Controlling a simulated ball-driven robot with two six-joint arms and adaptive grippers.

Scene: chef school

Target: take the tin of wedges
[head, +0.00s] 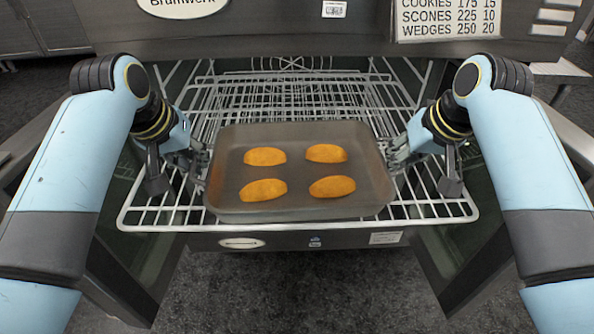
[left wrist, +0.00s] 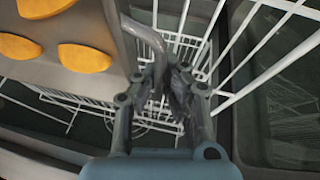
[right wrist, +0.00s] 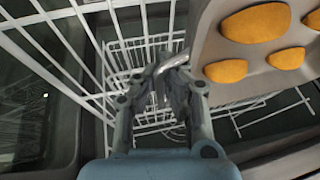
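The tin (head: 290,210) is a grey rectangular tray with several orange wedges lying flat in it, over the front of the wire rack (head: 440,212). It looks level; I cannot tell whether it touches the rack. My left gripper (head: 200,160) is at the tin's left end, its fingers closed around the metal loop handle (left wrist: 150,38). My right gripper (head: 396,158) is at the right end, closed around the other loop handle (right wrist: 172,62). The fingers partly hide both handles.
The oven's open doors stand at both sides, the left door (head: 112,240) and the right door (head: 455,235). The rack runs back into the oven behind the tin. The oven front with a printed card (head: 447,18) is above. Dark floor (head: 300,285) is clear in front.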

